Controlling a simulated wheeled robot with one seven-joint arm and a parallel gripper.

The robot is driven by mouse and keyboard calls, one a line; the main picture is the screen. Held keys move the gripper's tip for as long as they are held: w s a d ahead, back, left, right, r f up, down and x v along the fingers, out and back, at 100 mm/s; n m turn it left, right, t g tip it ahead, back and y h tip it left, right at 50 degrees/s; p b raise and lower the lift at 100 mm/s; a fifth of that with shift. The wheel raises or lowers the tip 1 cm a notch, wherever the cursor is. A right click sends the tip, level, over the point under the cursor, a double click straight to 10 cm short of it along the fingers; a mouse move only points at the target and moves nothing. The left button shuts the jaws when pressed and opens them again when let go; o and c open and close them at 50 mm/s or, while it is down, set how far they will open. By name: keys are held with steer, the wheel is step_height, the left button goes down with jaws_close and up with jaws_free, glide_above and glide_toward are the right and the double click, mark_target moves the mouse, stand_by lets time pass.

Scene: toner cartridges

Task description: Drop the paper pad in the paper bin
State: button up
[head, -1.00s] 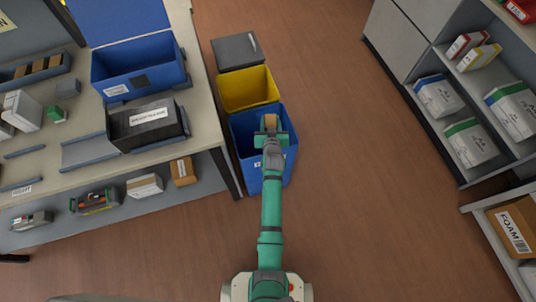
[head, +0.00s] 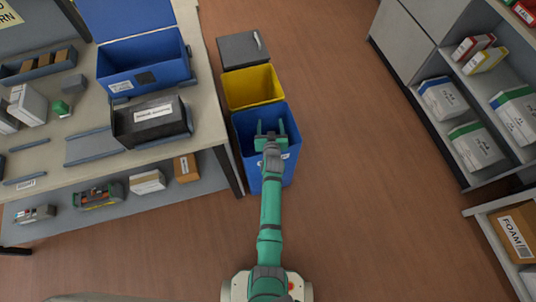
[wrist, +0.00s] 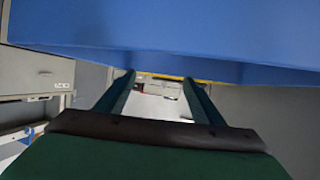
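The blue floor bin (head: 247,165) stands at the front of a row of bins beside the workbench, with a pale mark on its front. My gripper (head: 270,125) is over its open top, with the two green fingers spread apart and nothing between them. In the wrist view, my gripper (wrist: 158,85) also shows spread, empty fingers, with a blue surface (wrist: 180,38) across the top. The paper pad is not visible in any current view. My arm hides part of the bin, and I cannot see its floor.
A yellow bin (head: 252,90) adjoins the blue one, with a dark grey lidded bin (head: 243,50) behind. The workbench (head: 205,120) at left holds a blue box (head: 150,72) and a black tray (head: 150,125). Shelving (head: 415,70) is at right, with clear floor (head: 350,150) between.

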steer(key=v, duration=1.1)
steer(key=shift+f, duration=0.1)
stand_by(0.4)
